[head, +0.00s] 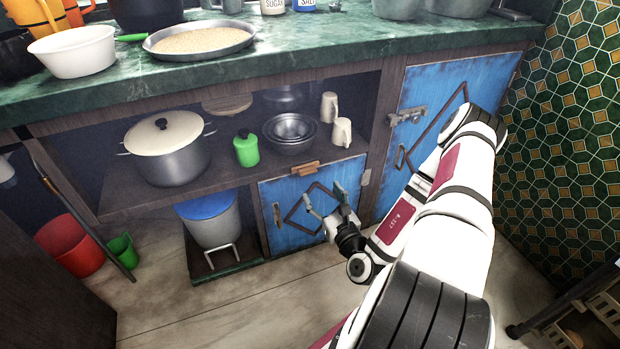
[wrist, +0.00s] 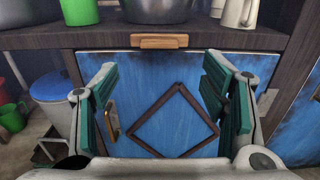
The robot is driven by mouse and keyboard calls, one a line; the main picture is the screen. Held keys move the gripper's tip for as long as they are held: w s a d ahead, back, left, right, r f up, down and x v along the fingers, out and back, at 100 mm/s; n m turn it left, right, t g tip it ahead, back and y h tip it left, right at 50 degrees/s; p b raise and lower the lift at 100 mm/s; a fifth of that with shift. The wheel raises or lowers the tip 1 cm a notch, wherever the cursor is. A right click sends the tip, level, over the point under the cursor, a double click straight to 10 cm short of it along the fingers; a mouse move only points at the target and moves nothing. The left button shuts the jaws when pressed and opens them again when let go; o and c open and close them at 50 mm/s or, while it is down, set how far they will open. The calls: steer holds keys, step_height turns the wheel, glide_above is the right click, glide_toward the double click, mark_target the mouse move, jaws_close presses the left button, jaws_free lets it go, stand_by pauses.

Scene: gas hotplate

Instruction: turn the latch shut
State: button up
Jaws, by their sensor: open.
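A small wooden latch (head: 305,168) lies horizontally on the dark frame just above the small blue door (head: 283,226). The latch also shows in the wrist view (wrist: 160,41), at top centre beyond the fingers, with its full length visible. The door looks closed and carries a dark diamond-shaped trim. My gripper (head: 325,200) is open and empty in front of this door. In the wrist view its two green-padded fingers (wrist: 160,85) stand wide apart, on either side of the diamond. The gripper appears below the latch and apart from it.
A metal bolt (head: 405,116) sits on the larger blue door (head: 440,105) at right. A blue-lidded bin (head: 210,222) stands left of the small door.

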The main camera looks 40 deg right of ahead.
mark_target(309, 173)
steer(key=b+x, duration=0.3)
steer(key=x, duration=0.6)
steer(key=shift+w, duration=0.3)
steer(key=c, duration=1.1)
